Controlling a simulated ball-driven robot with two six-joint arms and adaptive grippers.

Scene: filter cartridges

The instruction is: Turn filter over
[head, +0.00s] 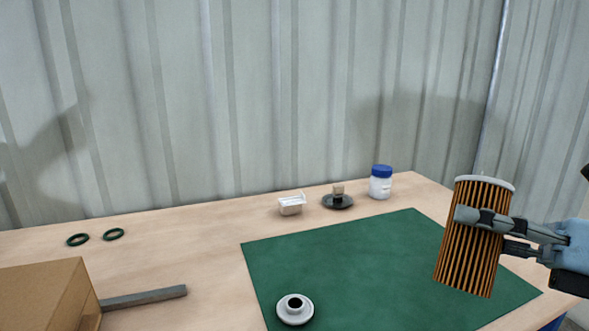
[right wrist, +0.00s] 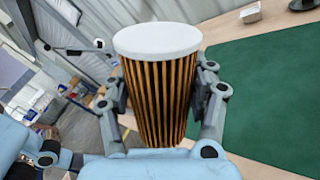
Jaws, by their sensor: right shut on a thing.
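The filter cartridge (head: 468,250) is an orange-and-black pleated cylinder with a white end cap, at the right in the head view. It is held above the right part of the green mat (head: 340,260), slightly tilted, with the white cap upward. My right gripper (head: 482,219) is shut on its upper side. In the right wrist view the filter (right wrist: 160,100) stands between the two fingers, white cap at the top. Its lower end is partly hidden by my gripper there. My left gripper is not in view.
A grey ring-shaped fitting (head: 295,309) lies on the mat's front left. Behind the mat are a white tub (head: 291,205), a dark dish (head: 337,202) and a blue-lidded jar (head: 380,183). Two green rings (head: 78,240), a grey bar (head: 144,298) and a cardboard box (head: 45,295) are left.

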